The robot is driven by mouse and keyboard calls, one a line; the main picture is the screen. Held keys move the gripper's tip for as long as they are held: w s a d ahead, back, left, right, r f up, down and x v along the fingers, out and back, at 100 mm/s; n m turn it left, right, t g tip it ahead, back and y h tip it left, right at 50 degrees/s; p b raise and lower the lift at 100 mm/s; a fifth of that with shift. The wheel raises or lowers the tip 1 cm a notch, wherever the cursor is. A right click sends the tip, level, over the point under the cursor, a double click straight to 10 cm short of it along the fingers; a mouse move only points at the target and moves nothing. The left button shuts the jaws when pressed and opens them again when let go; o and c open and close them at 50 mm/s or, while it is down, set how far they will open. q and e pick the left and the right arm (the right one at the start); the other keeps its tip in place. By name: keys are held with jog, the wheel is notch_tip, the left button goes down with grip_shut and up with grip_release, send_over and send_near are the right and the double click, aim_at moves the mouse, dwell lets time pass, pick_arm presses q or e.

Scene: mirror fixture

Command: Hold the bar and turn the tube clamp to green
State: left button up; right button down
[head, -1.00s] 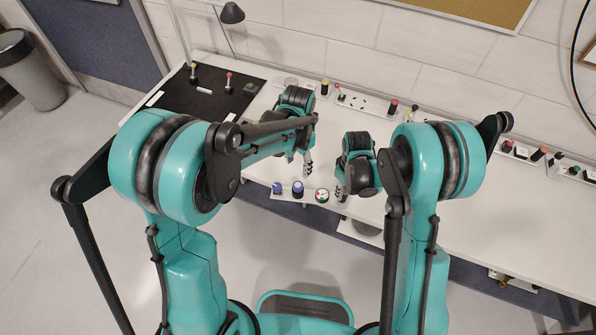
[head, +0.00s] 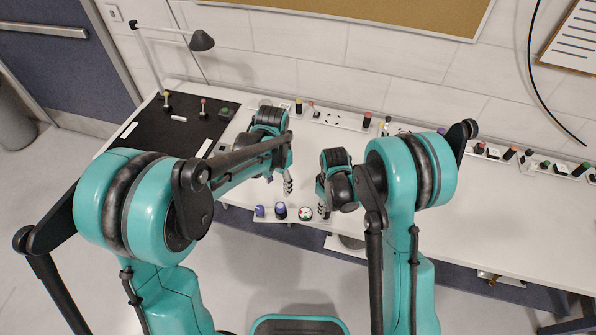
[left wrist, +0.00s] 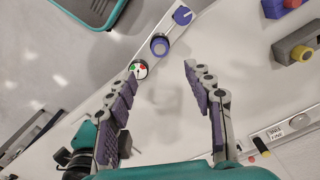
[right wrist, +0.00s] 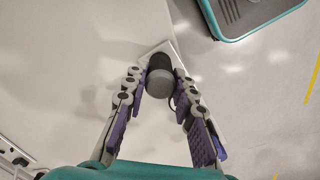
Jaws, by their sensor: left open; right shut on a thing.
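A white strip (head: 270,213) at the table's front edge carries a round white dial with red and green marks (head: 305,213), which looks like the tube clamp. The dial also shows in the left wrist view (left wrist: 138,69); which mark it is set to is unclear. My left gripper (head: 288,188) is open and empty above and behind the dial; in the left wrist view the dial sits by its left fingertip (left wrist: 165,73). My right gripper (head: 324,209) is shut on an upright dark cylinder with a grey end (right wrist: 159,82), apparently the bar, at the strip's right end.
Two blue knobs, the outer one (head: 259,211) and the inner one (head: 280,211), stand left of the dial. A black mat (head: 150,130) and a lamp (head: 202,41) are at the back left. Several small controls line the back edge.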

pick_arm(q)
jog(key=shift+c, duration=0.2)
jog(key=n, duration=1.3)
send_over(259, 209)
notch_tip(259, 209, down, 3)
notch_tip(259, 209, down, 12)
jog(key=shift+r, duration=0.1)
grip_shut()
